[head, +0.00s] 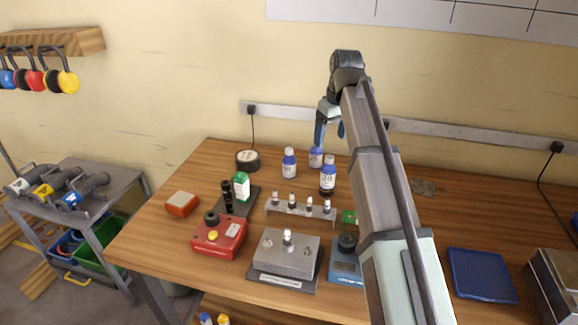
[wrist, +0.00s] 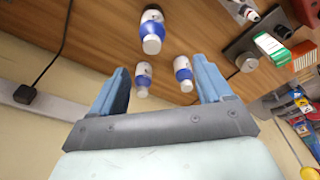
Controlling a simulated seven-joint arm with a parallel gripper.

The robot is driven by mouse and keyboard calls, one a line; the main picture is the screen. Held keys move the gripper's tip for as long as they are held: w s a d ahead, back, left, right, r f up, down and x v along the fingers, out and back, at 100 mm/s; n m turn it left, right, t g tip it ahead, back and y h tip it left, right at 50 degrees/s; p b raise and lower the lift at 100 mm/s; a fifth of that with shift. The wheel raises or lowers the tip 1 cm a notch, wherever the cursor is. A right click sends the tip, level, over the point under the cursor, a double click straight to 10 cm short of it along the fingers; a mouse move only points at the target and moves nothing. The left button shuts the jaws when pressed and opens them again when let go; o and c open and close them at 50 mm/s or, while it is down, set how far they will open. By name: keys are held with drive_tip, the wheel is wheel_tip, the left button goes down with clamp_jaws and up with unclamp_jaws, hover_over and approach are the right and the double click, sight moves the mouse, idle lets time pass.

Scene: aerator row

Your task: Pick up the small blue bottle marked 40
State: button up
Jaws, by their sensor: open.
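Three small blue bottles with white caps stand in a group at the back of the bench: a left one (head: 289,164), a rear one (head: 316,157) and a front right one (head: 328,177). The front right label seems to read 20. The other marks are too small to read, so I cannot tell which is 40. My gripper (head: 329,138) is open and empty, pointing down above and behind the group. In the wrist view, the rear bottle (wrist: 143,80) and left bottle (wrist: 183,74) show between the fingers; the front right one (wrist: 152,32) is farther up.
A rack (head: 300,208) with several small vials stands in front of the bottles. A green-and-white box (head: 241,187), a red device (head: 219,238) and a metal block (head: 286,255) are nearby. A blue tray (head: 482,275) lies at right. The wall is close behind.

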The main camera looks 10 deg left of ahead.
drive_tip(key=s+a+f+n, duration=0.15)
drive_tip(key=a+f, duration=0.25)
drive_tip(key=a, duration=0.6)
drive_tip(key=m+t+y, duration=0.1)
drive_tip(key=m+t, duration=0.2)
drive_tip(key=m, duration=0.2)
approach(290, 156)
drive_tip(key=x, duration=0.3)
drive_tip(key=w+x, duration=0.1)
drive_tip(key=x, duration=0.2)
drive_tip(key=shift+w+a, duration=0.1)
drive_tip(key=shift+a, duration=0.05)
drive_tip(key=shift+s+x, duration=0.2)
drive_tip(key=shift+x, duration=1.3)
drive_tip(key=shift+s+x, duration=0.15)
drive_tip(key=shift+x, duration=1.4)
drive_tip(key=shift+f, duration=0.1)
drive_tip(key=shift+c, duration=0.2)
drive_tip(key=c, duration=1.1)
drive_tip(key=shift+c, duration=0.2)
